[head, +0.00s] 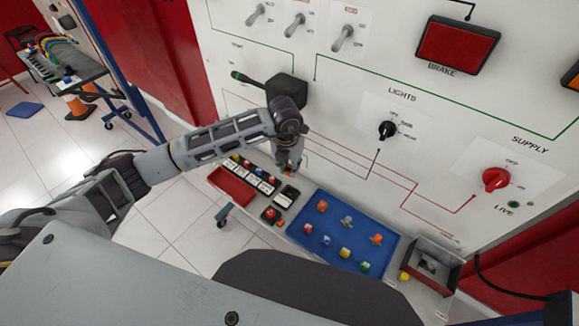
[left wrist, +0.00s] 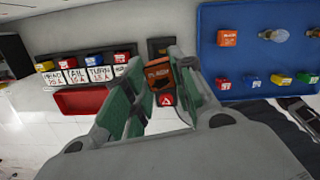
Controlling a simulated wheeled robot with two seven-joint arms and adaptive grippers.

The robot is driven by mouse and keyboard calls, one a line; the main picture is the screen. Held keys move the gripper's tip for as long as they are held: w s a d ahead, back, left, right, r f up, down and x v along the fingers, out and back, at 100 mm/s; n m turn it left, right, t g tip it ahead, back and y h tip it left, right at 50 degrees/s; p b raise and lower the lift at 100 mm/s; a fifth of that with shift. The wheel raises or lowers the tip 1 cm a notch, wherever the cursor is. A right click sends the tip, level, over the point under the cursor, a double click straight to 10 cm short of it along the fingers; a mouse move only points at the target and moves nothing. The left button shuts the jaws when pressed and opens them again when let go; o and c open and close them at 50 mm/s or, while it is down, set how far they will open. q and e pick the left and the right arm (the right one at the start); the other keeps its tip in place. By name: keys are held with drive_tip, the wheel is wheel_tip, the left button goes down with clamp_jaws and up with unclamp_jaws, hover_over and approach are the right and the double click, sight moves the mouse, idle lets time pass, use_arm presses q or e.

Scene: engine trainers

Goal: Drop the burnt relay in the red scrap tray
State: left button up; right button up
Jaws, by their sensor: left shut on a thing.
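My left gripper (head: 288,166) is shut on an orange-brown relay (left wrist: 159,75) with dark lettering, held between its green-padded fingers. In the head view only a small orange bit of the relay (head: 289,172) shows under the fingers. The red scrap tray (head: 232,187) lies to the left of and below the gripper in the head view. The tray also shows in the left wrist view (left wrist: 82,101), left of the held relay; its visible floor looks empty. My right gripper is not in view.
A fuse row (head: 253,173) with labels borders the red tray. A black socket (head: 287,195) and a red-topped block (head: 270,214) are nearby. A blue tray (head: 334,235) holds bulbs, fuses and another orange relay (head: 322,206). A grey box (head: 449,271) stands right. The switch panel (head: 350,110) rises behind.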

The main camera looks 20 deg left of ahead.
sight(290, 167)
use_arm(q)
drive_tip(key=shift+r+p, duration=0.65)
drive_tip(key=shift+r, duration=0.85)
drive_tip(key=shift+r, duration=0.15)
drive_tip(key=shift+a+m, duration=0.1)
drive_tip(key=shift+m, duration=0.3)
drive_tip(key=shift+s+a+f+m, duration=0.1)
drive_tip(key=shift+a+f+m, duration=0.1)
drive_tip(key=shift+m, duration=0.55)
drive_tip(key=shift+s+a+f+m, duration=0.1)
drive_tip(key=shift+a+m, duration=0.05)
drive_tip(key=shift+m, duration=0.6)
drive_tip(key=shift+a+m+h, duration=0.1)
drive_tip(key=shift+m+h, duration=0.2)
drive_tip(key=shift+m, duration=0.1)
